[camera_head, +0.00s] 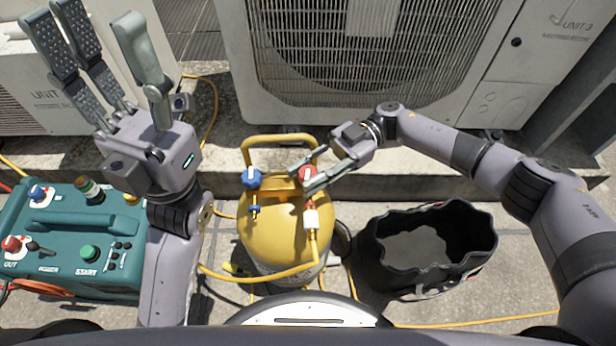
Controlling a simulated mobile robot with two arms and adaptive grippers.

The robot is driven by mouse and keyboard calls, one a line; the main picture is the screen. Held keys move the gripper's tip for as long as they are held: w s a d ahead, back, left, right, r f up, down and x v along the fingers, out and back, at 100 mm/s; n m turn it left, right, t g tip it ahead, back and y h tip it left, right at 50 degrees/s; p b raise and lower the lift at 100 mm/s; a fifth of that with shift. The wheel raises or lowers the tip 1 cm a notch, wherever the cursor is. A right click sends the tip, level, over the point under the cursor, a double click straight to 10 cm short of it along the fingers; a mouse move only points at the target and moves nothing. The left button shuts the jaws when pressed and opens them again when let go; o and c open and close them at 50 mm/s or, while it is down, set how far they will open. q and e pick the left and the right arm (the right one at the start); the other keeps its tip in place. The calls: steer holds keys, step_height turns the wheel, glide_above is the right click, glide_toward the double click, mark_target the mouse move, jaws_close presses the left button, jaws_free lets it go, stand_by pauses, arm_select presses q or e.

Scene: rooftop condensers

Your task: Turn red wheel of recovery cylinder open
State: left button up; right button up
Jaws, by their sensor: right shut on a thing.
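A yellow recovery cylinder (270,234) stands upright on the paving in the middle of the head view. On its top are a red wheel (307,173) at the right and a blue wheel (251,178) at the left. My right gripper (305,181) reaches in from the right, and its fingers are shut on the red wheel, partly covering it. My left gripper (112,65) is raised at the upper left, with its fingers spread apart and empty, away from the cylinder.
A teal recovery machine (70,226) stands at the left. An open black bag (427,245) stands right of the cylinder. Condenser unit 3 (365,60) is behind, on a concrete ledge. A yellow hose (262,278) runs around the cylinder's front.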

mark_target(308, 172)
steer(key=shift+n+g+h, duration=0.3)
steer(key=shift+g, duration=0.1)
steer(key=o, duration=1.2)
step_height(308, 172, up, 10)
stand_by(0.4)
